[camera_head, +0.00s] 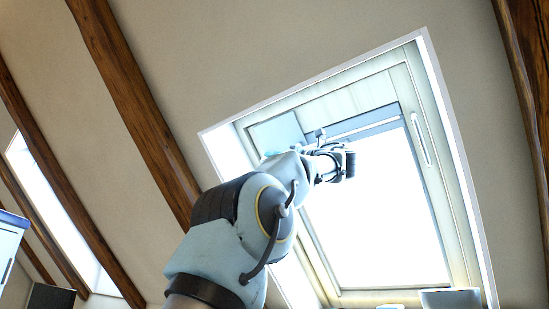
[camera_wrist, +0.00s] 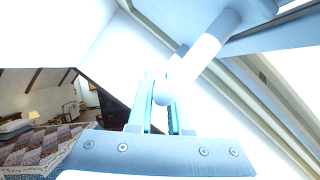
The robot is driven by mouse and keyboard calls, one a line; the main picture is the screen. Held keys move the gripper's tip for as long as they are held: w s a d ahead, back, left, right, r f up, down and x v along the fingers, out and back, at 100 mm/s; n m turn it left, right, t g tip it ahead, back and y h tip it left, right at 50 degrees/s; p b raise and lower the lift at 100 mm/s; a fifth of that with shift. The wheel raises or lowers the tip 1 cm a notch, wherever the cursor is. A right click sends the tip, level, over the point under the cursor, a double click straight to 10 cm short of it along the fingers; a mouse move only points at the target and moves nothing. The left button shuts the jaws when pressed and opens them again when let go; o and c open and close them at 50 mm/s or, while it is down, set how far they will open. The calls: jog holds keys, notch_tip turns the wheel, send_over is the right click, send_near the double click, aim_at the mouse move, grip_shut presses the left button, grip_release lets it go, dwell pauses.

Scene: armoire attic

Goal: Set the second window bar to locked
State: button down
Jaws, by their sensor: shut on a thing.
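The skylight window (camera_head: 352,103) is set in the sloping ceiling in the head view, with bright glass and a pale frame. My gripper (camera_head: 346,163) is in front of its upper part. In the wrist view my gripper (camera_wrist: 163,108) has its two pale fingers closed around the rounded end of a white window bar (camera_wrist: 195,68). This bar runs up and right to a broad pale piece at the top. Another slim bar (camera_head: 422,140) lies along the window's right side. I cannot tell the lock setting of either bar.
A second window (camera_head: 55,205) is at the left of the head view, between dark wooden beams (camera_head: 135,95). A pale cabinet (camera_head: 10,245) stands at the left edge. In the wrist view a bed with a patterned quilt (camera_wrist: 40,150) is far off at lower left.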

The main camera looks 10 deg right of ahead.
jog(key=shift+d, duration=0.1)
jog(key=c, duration=0.8)
grip_release()
jog(key=shift+c, duration=0.2)
jog(key=b+v, duration=0.4)
jog(key=v, duration=0.6)
jog(key=shift+s+d+f, duration=0.2)
jog(key=shift+s+f, duration=0.05)
